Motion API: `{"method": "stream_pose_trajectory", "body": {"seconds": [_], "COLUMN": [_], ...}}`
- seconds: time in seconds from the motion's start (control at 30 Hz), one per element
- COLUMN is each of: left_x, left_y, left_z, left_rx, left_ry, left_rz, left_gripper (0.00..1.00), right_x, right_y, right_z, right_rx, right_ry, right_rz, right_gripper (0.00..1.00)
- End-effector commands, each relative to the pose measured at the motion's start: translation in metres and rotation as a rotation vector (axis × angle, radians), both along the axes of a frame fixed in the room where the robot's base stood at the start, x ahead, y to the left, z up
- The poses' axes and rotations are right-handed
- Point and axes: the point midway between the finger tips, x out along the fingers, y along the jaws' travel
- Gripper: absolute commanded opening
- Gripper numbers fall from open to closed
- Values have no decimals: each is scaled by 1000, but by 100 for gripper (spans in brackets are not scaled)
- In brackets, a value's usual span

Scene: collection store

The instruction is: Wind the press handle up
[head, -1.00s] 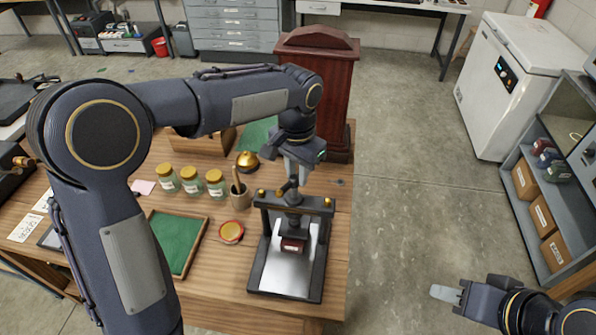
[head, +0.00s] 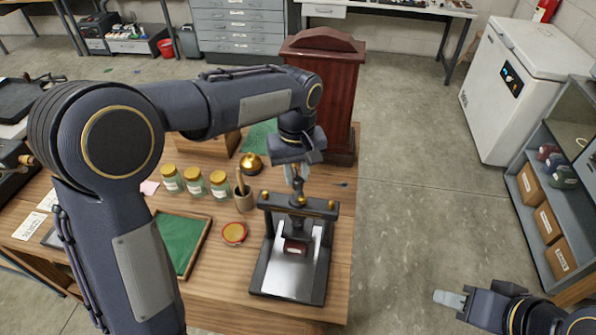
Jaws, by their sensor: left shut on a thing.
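The press (head: 262,270) stands on the wooden table near its right edge. It has a black frame, a crossbar with brass knobs, and a pale metal bed. A dark red block (head: 296,247) sits under the press's platen, above or on the bed; I cannot tell if they touch. My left gripper (head: 296,178) points down above the crossbar, shut on the press handle at the top of the screw. The handle is mostly hidden by the gripper. My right gripper (head: 450,299) is over the floor at the lower right, away from the table; its jaws are too small to judge.
Glass jars with yellow lids (head: 194,182), a brush pot (head: 244,198), a brass dome (head: 251,164) and a small orange-rimmed dish (head: 233,233) stand left of the press. A green-lined tray (head: 180,243) lies further left. A dark red wooden cabinet (head: 322,90) rises behind.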

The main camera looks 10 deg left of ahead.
Motion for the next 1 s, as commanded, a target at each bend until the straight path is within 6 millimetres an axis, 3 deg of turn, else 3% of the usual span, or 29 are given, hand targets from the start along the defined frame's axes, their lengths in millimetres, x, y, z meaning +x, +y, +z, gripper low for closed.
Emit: {"method": "stream_pose_trajectory", "body": {"seconds": [1.0], "left_x": [-8], "left_y": [5], "left_z": [1], "left_rx": [-2], "left_ry": [0], "left_rz": [930], "left_gripper": [0], "right_x": [0], "right_y": [0], "right_z": [9], "right_rx": [0], "right_ry": [0], "right_rz": [0], "right_gripper": [36]}}
